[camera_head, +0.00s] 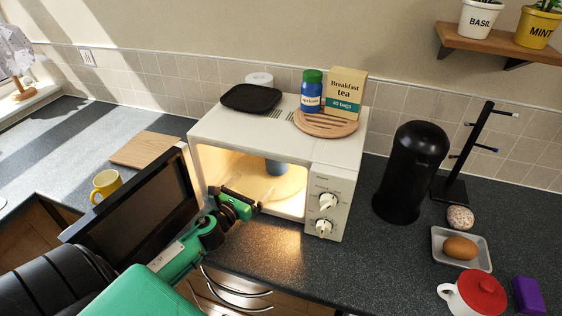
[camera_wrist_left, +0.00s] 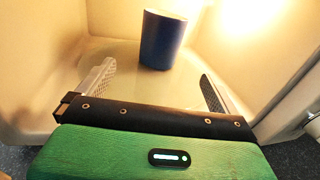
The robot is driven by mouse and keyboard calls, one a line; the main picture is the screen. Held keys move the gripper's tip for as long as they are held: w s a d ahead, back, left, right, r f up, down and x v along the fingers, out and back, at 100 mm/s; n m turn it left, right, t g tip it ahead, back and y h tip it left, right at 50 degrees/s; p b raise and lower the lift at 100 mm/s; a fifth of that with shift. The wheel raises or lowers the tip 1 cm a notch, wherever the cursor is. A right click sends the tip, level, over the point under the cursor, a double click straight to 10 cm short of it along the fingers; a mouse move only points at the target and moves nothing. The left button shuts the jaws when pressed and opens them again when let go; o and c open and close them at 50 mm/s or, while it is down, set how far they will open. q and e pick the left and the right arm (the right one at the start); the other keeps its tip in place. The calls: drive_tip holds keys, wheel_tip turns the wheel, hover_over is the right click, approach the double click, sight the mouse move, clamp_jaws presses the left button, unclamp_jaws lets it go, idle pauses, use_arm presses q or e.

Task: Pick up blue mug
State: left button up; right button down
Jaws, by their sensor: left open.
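The blue mug (camera_head: 276,167) stands upright inside the open, lit microwave (camera_head: 226,133), toward the back of the cavity. In the left wrist view the blue mug (camera_wrist_left: 162,40) stands ahead of my left gripper, between the lines of its two fingers; no handle shows. My left gripper (camera_head: 249,199) is open and empty at the microwave's mouth, with its fingers reaching inside. In the left wrist view the gripper (camera_wrist_left: 158,84) has its fingers wide apart, short of the mug and not touching it. My right gripper is not in view.
The microwave door (camera_head: 135,210) stands open left of my left arm. A black tray (camera_head: 251,97), a blue-green jar (camera_head: 311,91) and a tea box (camera_head: 346,92) sit on top. A yellow mug (camera_head: 105,185) is at left, a black canister (camera_head: 410,170) at right.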

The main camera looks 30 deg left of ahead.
sight(270, 164)
use_arm(q)
drive_tip(key=w, duration=1.2)
drive_tip(key=shift+w+a+r, duration=0.15)
drive_tip(key=shift+w, duration=0.2)
drive_tip(key=c, duration=1.9)
drive_tip(key=shift+c, duration=0.2)
drive_tip(key=shift+a+r, duration=0.1)
drive_tip(key=shift+r, duration=0.2)
